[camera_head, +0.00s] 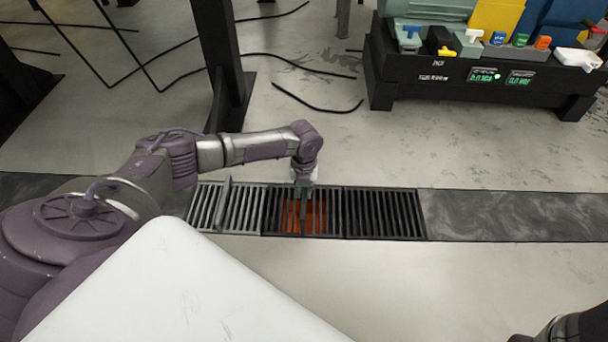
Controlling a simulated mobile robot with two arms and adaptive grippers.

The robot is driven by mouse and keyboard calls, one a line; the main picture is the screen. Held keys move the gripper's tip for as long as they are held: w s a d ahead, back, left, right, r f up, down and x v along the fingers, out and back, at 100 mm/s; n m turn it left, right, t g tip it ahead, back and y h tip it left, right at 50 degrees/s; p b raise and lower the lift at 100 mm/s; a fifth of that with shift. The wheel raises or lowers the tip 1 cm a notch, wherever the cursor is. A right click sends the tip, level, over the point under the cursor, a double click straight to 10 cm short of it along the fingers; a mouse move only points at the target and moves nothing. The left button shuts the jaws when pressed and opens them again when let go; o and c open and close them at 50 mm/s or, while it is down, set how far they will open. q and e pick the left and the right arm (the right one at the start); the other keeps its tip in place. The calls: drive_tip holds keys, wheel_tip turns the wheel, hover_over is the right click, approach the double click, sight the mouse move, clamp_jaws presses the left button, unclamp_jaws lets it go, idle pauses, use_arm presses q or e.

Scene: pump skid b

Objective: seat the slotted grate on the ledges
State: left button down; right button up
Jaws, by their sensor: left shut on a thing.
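My left gripper (303,194) points down at the middle section of a floor channel and is shut on the slotted grate (323,220). The grate has dark bars, with orange showing between them under the gripper. It looks nearly level with the sections beside it. The gripper hides part of its far side. The ledges cannot be made out, so I cannot tell whether the grate touches them. My right gripper is out of view.
A lighter grate section (240,210) lies to the left, with a thin upright bar. A dark grate section (385,213) lies to the right. A dark post (218,60) stands behind. A black bench (440,80) with coloured items stands at back right. Cables (318,105) lie on the floor.

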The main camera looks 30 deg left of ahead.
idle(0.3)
use_arm(q)
drive_tip(key=c, duration=0.5)
unclamp_jaws()
